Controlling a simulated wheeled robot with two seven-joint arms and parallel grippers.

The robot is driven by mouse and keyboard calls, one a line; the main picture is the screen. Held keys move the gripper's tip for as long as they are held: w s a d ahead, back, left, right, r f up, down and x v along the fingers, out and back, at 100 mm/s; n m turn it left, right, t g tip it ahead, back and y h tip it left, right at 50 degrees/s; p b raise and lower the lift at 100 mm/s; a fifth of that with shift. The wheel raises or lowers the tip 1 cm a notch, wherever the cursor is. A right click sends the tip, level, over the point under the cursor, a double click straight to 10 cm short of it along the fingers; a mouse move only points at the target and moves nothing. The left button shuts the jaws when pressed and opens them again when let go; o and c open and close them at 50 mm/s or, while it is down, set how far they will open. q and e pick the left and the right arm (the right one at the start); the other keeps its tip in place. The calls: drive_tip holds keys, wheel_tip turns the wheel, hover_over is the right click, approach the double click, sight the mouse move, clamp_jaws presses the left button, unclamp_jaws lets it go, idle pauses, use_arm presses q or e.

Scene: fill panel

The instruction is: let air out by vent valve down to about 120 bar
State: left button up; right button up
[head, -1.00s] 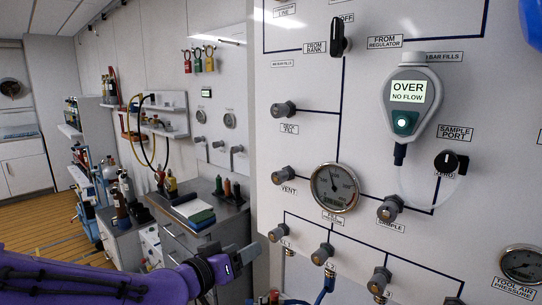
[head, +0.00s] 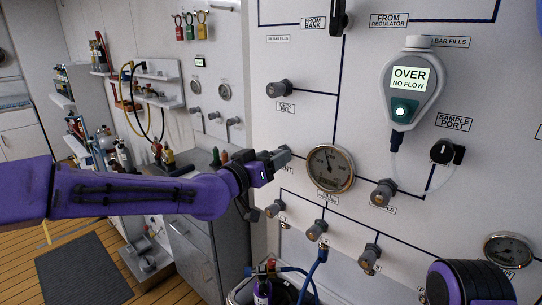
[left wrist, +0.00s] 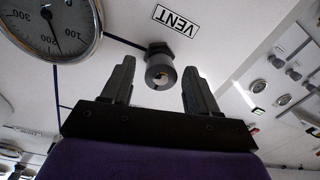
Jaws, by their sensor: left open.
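The vent valve (left wrist: 160,72) is a grey round knob on the white panel, beside the VENT label (left wrist: 176,19) in the left wrist view. My left gripper (head: 276,158) is open in front of it. In the left wrist view the knob shows between the two spread fingers, with space on both sides; I cannot tell how far it is ahead of the tips. In the head view the gripper largely hides the valve. The round pressure gauge (head: 330,168) is right of the valve. In the left wrist view (left wrist: 50,22) its needle points near 200. My right gripper is out of view.
Other grey knobs surround the gauge: one above at the deck fill label (head: 279,89), the sample valve (head: 384,192) at right, and several below. A handheld analyzer (head: 411,85) reads OVER, NO FLOW. A blue hose (head: 319,267) hangs below. A cabinet stands left.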

use_arm(q)
drive_tip(key=c, duration=1)
drive_tip(key=shift+n, duration=0.3)
drive_tip(key=shift+a+n+p, duration=0.1)
drive_tip(key=shift+n+p, duration=0.4)
drive_tip(key=shift+n, duration=3.3)
drive_tip(key=o, duration=1)
